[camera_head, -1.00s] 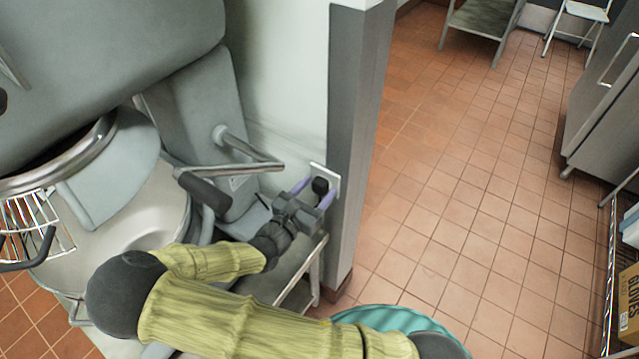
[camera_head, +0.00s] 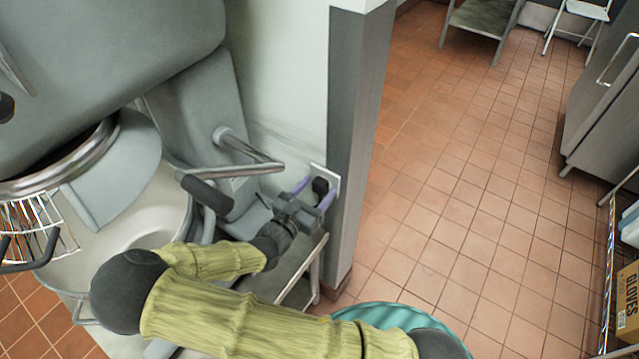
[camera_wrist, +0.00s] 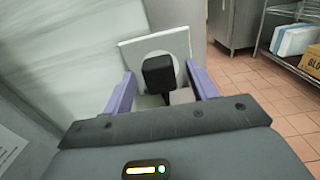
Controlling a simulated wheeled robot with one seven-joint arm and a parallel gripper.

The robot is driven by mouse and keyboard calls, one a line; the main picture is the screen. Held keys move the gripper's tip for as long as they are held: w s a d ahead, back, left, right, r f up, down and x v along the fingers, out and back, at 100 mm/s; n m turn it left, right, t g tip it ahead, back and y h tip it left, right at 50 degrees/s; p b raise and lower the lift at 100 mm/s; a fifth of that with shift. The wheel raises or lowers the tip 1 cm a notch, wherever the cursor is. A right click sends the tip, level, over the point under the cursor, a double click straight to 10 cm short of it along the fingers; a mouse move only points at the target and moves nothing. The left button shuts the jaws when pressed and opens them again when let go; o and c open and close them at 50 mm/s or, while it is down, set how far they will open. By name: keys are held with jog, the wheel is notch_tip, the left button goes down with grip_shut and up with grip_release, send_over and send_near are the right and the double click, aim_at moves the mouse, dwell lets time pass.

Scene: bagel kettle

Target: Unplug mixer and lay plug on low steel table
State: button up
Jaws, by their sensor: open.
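The black plug (camera_head: 320,186) sits in the white wall outlet (camera_head: 335,181) near the wall's corner. In the wrist view the plug (camera_wrist: 159,75) stands against the outlet plate (camera_wrist: 176,42). My gripper (camera_head: 312,191) is open, with its purple fingers on either side of the plug; I see gaps between them and the plug. The gripper fingers also show in the wrist view (camera_wrist: 163,88). The large grey mixer (camera_head: 100,60) with its steel bowl (camera_head: 130,220) stands at the left. The low steel table (camera_head: 315,268) is below the outlet, partly hidden by my arm.
The mixer's lever handle (camera_head: 207,192) juts out left of my gripper. The wall's grey corner edge (camera_head: 355,130) is just right of the outlet. The tiled floor (camera_head: 460,190) is open to the right. A shelf with boxes (camera_head: 612,270) stands at far right.

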grip_shut()
jog(key=shift+s+a, duration=0.1)
jog(key=shift+p+v, duration=1.3)
jog(key=shift+v, duration=1.55)
